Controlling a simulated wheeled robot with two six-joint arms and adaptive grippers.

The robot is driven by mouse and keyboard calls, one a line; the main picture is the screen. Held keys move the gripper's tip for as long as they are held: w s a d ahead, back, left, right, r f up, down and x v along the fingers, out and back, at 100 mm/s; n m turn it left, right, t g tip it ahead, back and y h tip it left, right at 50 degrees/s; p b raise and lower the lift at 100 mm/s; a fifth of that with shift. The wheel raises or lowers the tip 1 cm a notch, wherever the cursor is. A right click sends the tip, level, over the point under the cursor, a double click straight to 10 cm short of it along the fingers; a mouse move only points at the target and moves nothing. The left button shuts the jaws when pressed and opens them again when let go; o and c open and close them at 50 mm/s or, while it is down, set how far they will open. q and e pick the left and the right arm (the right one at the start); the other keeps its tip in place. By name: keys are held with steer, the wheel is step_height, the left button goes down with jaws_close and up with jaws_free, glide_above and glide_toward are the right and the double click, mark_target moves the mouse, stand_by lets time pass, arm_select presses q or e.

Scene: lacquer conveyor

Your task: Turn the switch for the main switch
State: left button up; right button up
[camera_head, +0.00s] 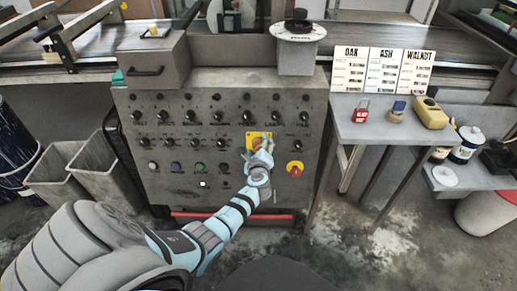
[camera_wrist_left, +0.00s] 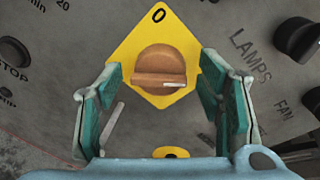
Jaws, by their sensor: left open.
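The main switch is an orange-brown rotary knob (camera_wrist_left: 160,63) on a yellow diamond plate (camera_wrist_left: 158,22) in the left wrist view. A "0" is printed at the plate's top. The knob's grip bar lies about level, with a pale mark at its right end. In the head view, the yellow plate (camera_head: 250,136) sits on the grey control panel (camera_head: 160,190), and my gripper partly covers the knob. My left gripper (camera_head: 262,150) is open in front of the plate, one finger to each side of the knob. Contact with the knob does not show.
A red stop button (camera_head: 295,169) is right of the switch. Rows of black knobs fill the panel above; coloured buttons are at left. A side table (camera_head: 385,130) with small containers stands right, and grey bins (camera_head: 75,170) stand left.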

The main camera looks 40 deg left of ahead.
arm_select(q)
steer(key=c, duration=1.1)
